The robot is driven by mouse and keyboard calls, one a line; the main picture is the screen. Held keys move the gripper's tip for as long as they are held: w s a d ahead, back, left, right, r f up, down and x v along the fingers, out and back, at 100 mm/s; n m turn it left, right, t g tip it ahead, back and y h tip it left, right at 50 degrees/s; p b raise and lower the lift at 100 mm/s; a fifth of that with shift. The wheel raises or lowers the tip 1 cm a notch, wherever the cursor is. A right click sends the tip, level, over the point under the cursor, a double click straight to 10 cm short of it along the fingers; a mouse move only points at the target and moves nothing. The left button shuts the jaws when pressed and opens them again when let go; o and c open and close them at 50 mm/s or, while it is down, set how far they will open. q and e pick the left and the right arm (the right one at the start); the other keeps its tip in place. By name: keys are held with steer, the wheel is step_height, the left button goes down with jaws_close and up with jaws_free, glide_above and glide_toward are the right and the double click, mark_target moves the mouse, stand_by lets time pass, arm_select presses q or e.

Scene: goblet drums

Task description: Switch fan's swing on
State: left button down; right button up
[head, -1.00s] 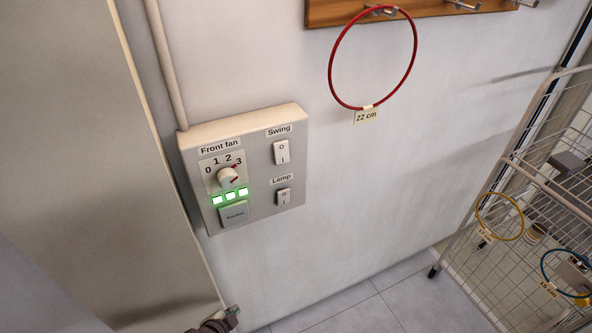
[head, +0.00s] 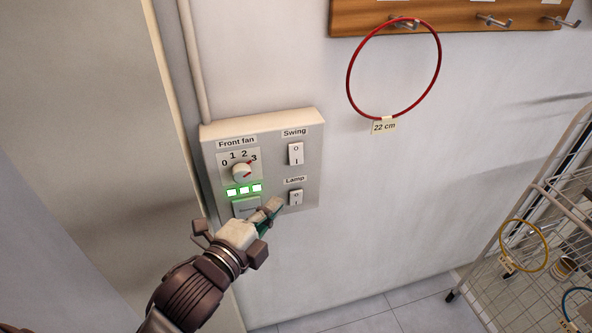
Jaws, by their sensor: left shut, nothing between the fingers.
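The wall control panel (head: 312,190) is a pale box labelled "Front fan", "Swing" and "Lamp". The Swing switch (head: 296,154) is a white rocker marked O at the top and I at the bottom; I cannot tell which half is pressed. The Lamp switch (head: 295,197) sits below it. The fan knob (head: 242,172) points toward 3, above several lit green lights (head: 244,190). My left gripper (head: 271,210) is shut and empty, in front of the panel's lower part, left of and below the Lamp switch. It partly covers the button under the lights. My right gripper is not in view.
A red hoop (head: 350,82) tagged "22 cm" hangs from a wooden hook rail (head: 450,16) at the upper right. A wire rack (head: 545,190) with small hoops stands at the right. A pipe (head: 193,65) runs up from the panel. The wall between panel and rack is clear.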

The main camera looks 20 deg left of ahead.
arm_select(q)
steer(key=p, duration=0.3)
glide_toward(302, 162)
steer(key=w+d, duration=0.3)
steer(key=w, duration=0.1)
steer(key=w+a+p, duration=0.1)
steer(key=w+a, duration=0.1)
steer(key=shift+f+p, duration=0.3)
steer(key=shift+d, duration=0.1)
